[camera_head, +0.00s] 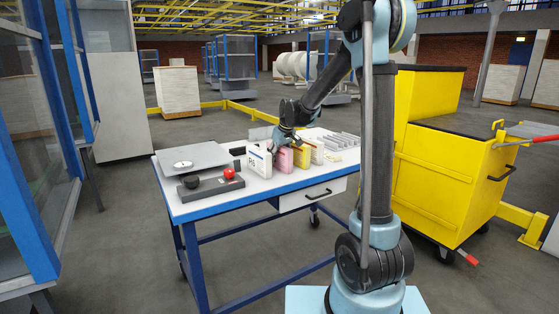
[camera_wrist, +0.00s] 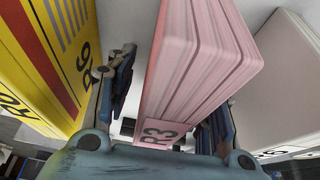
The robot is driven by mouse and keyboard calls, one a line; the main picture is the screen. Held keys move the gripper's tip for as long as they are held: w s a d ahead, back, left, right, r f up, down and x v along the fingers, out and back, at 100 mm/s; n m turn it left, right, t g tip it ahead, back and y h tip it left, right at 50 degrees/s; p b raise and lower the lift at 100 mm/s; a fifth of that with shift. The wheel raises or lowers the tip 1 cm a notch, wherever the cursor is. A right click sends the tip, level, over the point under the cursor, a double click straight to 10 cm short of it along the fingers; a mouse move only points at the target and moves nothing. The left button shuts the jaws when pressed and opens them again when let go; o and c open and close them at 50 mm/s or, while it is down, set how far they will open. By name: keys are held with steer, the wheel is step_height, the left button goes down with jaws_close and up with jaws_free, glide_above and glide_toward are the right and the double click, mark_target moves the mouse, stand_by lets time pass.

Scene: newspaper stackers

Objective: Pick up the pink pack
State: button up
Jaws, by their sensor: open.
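The pink pack (camera_head: 284,160) stands upright on the table (camera_head: 220,208) in the head view, between a white pack marked P6 on its left and a yellow pack on its right. In the wrist view the pink pack (camera_wrist: 205,65) shows its striped edge and the label R3. My gripper (camera_head: 284,143) is above the pink pack in the head view. In the wrist view its open fingers (camera_wrist: 165,105) stand one on each side of the pink pack. I cannot tell whether either finger touches it.
The white pack (camera_head: 259,162) and the yellow pack (camera_head: 301,157) stand close beside the pink one. A flat grey plate (camera_head: 195,158) and a dark box with a red knob (camera_head: 229,173) lie at the table's left. A yellow cart (camera_head: 445,175) stands to the right.

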stand_by(0.3)
jaws_close()
